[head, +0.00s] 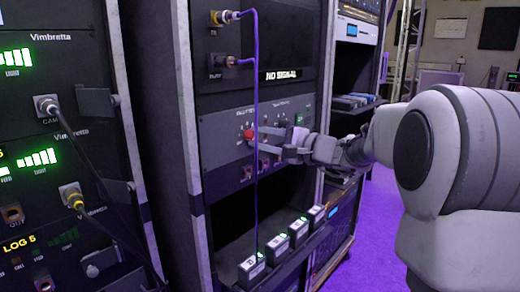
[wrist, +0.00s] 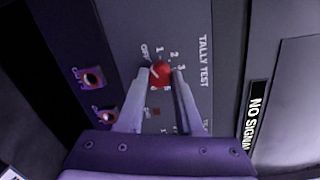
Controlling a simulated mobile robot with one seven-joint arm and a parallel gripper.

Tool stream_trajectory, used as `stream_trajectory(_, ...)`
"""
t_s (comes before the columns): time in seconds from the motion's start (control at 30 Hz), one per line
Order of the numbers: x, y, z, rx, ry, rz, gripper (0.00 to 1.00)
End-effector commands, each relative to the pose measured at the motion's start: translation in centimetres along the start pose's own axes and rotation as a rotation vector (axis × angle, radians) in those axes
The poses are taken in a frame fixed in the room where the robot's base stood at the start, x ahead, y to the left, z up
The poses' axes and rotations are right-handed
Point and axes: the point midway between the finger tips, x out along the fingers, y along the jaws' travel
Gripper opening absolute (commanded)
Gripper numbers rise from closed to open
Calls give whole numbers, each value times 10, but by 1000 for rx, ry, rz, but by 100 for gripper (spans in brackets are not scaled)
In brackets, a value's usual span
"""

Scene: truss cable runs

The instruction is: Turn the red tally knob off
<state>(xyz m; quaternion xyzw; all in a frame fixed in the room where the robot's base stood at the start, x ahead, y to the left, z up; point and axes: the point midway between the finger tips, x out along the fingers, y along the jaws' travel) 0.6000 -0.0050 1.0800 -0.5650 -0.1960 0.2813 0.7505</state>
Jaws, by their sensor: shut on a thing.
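The red tally knob (wrist: 160,73) is on a grey panel (wrist: 190,45) marked TALLY TEST, with OFF and several numbers printed around it. Its light pointer line slants toward the OFF side in the wrist view; the exact setting is hard to tell. My gripper (wrist: 160,80) has a finger on each side of the knob and is shut on it. In the head view the red knob (head: 255,138) shows at the tips of my gripper (head: 262,139), which reaches in from the right. The fingers hide part of the panel.
A purple cable (head: 257,190) hangs down in front of the panel, close to the knob. Several small labelled boxes (head: 276,243) with green lights stand on the shelf below. Another rack (head: 60,150) with cables stands at the left. Purple floor (head: 375,230) is open at the right.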

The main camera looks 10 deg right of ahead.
Motion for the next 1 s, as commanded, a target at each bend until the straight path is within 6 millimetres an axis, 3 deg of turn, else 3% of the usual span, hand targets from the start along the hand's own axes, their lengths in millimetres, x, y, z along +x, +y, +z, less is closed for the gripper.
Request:
stream_trajectory(0.6, 0, 0, 0, -41, 2, 4, 0)
stream_trajectory(0.63, 0, 0, 0, -41, 2, 4, 38)
stream_trajectory(0.7, 0, 0, 0, -41, 2, 4, 51)
stream_trajectory(0.8, 0, 0, 0, -40, 2, 4, 65)
stream_trajectory(1.0, 0, 0, 0, -40, 2, 3, 65)
